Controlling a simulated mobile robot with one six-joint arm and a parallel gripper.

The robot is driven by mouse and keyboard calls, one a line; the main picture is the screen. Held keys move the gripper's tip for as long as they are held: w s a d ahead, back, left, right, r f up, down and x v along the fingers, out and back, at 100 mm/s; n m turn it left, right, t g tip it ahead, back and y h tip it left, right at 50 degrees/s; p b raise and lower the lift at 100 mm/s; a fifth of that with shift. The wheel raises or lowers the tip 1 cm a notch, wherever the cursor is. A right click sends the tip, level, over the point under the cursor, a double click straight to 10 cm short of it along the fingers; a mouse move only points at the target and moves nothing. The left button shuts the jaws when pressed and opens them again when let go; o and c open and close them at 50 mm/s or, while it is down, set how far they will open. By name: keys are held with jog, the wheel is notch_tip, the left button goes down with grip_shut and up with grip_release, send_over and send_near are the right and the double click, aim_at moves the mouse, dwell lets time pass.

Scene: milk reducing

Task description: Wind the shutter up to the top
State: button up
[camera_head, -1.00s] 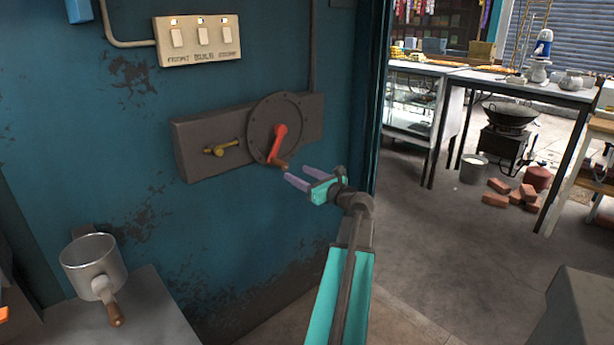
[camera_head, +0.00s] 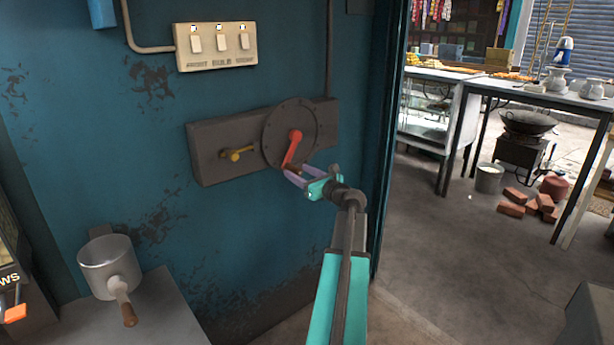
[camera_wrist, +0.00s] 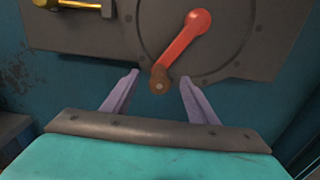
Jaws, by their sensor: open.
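The winder is a grey plate with a round disc (camera_head: 274,127) on the blue wall. A red crank (camera_head: 293,146) is fixed on the disc and points down, slightly left, to a brown handle. In the wrist view the red crank (camera_wrist: 184,38) ends in the brown handle (camera_wrist: 159,80). My gripper (camera_head: 296,174) is open at the handle's lower end. In the wrist view my gripper (camera_wrist: 160,78) has one purple finger on each side of the handle, with gaps showing. A brass lever (camera_head: 236,154) sits left of the disc. The shutter this winds cannot be told.
A switch panel (camera_head: 216,46) is above the winder. A metal pan (camera_head: 109,267) with a wooden handle stands on a grey ledge at lower left. The doorway is at right, with tables, a wok (camera_head: 527,122) and loose bricks (camera_head: 530,203) beyond.

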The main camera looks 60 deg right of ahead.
jog(key=shift+x, duration=1.3)
grip_shut()
